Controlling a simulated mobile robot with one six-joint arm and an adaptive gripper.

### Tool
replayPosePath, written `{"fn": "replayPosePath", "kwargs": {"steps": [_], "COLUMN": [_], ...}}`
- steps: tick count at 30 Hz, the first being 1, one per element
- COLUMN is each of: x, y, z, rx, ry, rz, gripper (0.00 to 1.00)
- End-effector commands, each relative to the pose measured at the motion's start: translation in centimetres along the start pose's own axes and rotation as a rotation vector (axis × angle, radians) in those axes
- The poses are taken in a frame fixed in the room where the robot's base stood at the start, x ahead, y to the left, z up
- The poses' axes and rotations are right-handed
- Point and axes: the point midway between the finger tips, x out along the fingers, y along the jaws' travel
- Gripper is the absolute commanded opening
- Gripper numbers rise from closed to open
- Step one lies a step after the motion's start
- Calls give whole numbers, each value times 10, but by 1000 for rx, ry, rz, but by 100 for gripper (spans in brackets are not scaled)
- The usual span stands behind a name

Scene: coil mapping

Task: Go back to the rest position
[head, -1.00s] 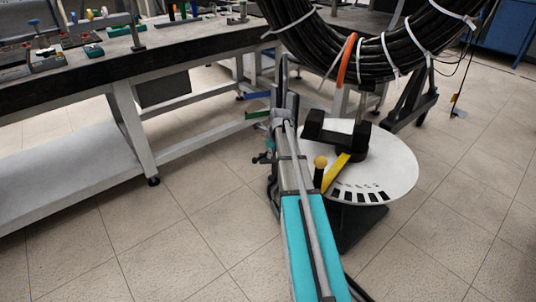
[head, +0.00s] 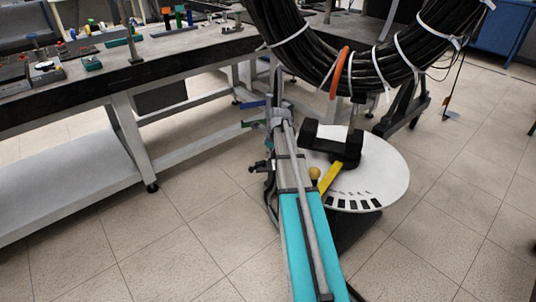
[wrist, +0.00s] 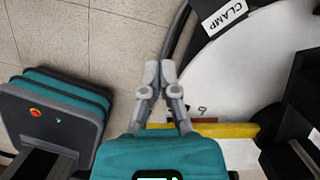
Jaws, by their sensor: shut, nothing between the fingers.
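My gripper (wrist: 159,78) shows in the wrist view with its two grey fingertips together and nothing between them. It is above the floor beside the white round plate (wrist: 235,75), near a label reading CLAMP (wrist: 224,14). A yellow bar (wrist: 225,130) lies behind the fingers, running right to a black block. In the head view my arm, with its teal cover, runs up the middle; I cannot make out the fingertips there. The white plate (head: 390,180) with the yellow bar (head: 330,178) stands just right of my arm.
A large black cable coil (head: 395,68) with white ties and an orange band (head: 339,72) hangs above the plate. A workbench (head: 175,68) with small parts stands at left. A blue cabinet (head: 510,30) is far right. Floor at lower left (head: 160,245) is clear.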

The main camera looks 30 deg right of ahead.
Motion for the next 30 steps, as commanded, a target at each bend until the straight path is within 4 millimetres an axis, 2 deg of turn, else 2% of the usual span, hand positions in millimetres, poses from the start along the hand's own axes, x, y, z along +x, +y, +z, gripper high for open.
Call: {"fn": "replayPosePath", "kwargs": {"steps": [19,23,30], "x": [1,1,4], "y": [6,20,71], "z": [2,4,11], "rx": [-28,-110,-429], "ry": [2,9,34], "rz": [2,6,24], "gripper": [0,0,0]}}
